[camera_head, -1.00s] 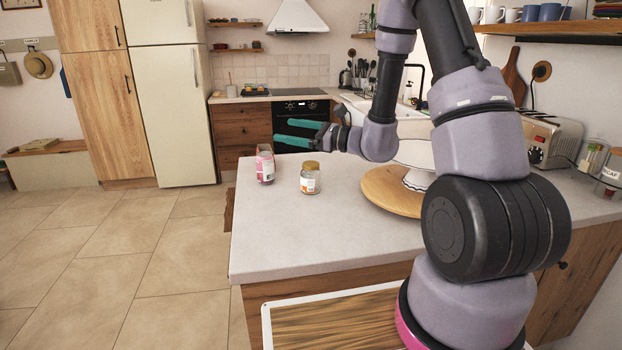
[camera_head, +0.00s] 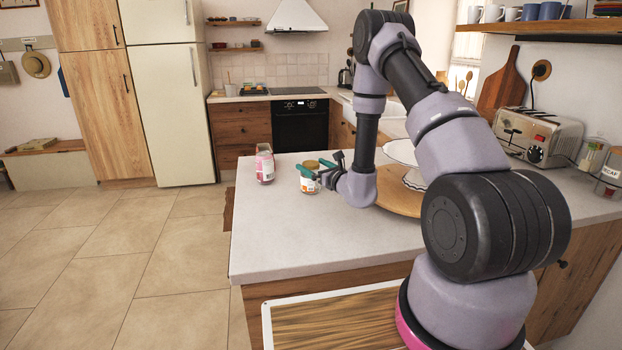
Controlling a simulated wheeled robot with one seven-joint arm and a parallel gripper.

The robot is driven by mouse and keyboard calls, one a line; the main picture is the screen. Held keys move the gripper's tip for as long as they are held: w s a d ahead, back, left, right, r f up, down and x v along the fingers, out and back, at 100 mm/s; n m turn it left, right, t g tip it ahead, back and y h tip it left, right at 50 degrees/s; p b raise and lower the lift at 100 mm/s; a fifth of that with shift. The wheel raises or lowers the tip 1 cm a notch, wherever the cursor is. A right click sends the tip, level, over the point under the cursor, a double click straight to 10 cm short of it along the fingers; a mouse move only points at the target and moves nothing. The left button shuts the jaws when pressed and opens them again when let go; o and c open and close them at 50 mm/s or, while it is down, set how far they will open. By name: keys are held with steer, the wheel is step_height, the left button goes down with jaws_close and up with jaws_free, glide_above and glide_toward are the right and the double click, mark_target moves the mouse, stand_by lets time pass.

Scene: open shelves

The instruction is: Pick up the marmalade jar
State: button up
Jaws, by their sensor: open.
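The marmalade jar (camera_head: 308,186), a small glass jar with a gold lid and a pale and orange label, stands upright on the light counter (camera_head: 290,235). My gripper (camera_head: 308,169) is low at the jar, reaching in from the right with its green fingers pointing left. The jar is partly hidden by the near finger. I cannot tell whether the fingers touch it.
A round wooden board (camera_head: 400,198) with a white stand (camera_head: 402,153) is to the right, partly behind my arm. A toaster (camera_head: 538,135) is at the far right. The counter's front left is clear.

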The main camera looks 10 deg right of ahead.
mark_target(307, 161)
steer(key=x, duration=0.5)
steer(key=shift+d, duration=0.15)
steer(key=c, duration=1.5)
